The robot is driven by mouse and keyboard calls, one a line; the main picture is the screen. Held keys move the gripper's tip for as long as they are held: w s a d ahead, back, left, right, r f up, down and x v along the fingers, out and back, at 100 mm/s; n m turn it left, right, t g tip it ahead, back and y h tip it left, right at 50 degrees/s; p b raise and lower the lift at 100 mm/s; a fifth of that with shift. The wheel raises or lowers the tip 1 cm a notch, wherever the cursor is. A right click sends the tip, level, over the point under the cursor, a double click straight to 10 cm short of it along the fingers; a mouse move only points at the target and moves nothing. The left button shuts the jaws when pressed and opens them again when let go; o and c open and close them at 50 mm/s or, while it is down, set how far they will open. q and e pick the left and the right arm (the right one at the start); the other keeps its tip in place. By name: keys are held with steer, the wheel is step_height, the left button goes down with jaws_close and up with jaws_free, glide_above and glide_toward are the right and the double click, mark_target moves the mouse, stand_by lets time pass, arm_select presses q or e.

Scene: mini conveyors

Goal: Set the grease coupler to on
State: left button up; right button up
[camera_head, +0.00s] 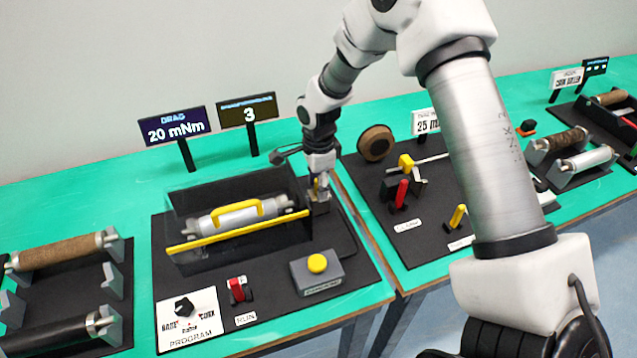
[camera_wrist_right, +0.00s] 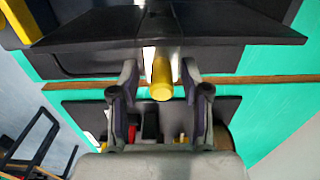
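My right gripper (camera_head: 318,182) reaches down at the right end of a dark tray-like housing (camera_head: 290,236) that holds a metal roller (camera_head: 238,216). A small upright yellow piece shows between its fingers, above a dark block (camera_head: 320,203). In the right wrist view, the yellow rod (camera_wrist_right: 162,78) stands between the two fingertips (camera_wrist_right: 160,75) with a gap on each side, so the gripper is open around it. I cannot read a label that names the grease coupler; this yellow rod may be its lever. My left gripper is out of view.
On the same black mat are a grey box with a yellow button (camera_head: 317,264), a red RUN switch (camera_head: 238,290) and a PROGRAM knob (camera_head: 184,307). Another station with a red lever (camera_head: 402,193) and a yellow lever (camera_head: 457,216) is to the right. Signs (camera_head: 174,127) stand behind.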

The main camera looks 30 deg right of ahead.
steer(key=shift+w, duration=0.1)
jaws_close()
steer(key=shift+a+r+p, duration=0.1)
steer(key=shift+a+p, duration=0.2)
steer(key=shift+p, duration=0.05)
steer(key=shift+w+a, duration=0.15)
steer(key=shift+a, duration=0.2)
steer(key=shift+c, duration=0.3)
jaws_free()
steer(key=shift+o, duration=1)
steer(key=shift+a, duration=0.1)
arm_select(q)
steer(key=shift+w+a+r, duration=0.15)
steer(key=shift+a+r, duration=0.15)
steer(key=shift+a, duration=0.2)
arm_select(e)
steer(key=shift+w+a, duration=0.1)
steer(key=shift+a, duration=0.05)
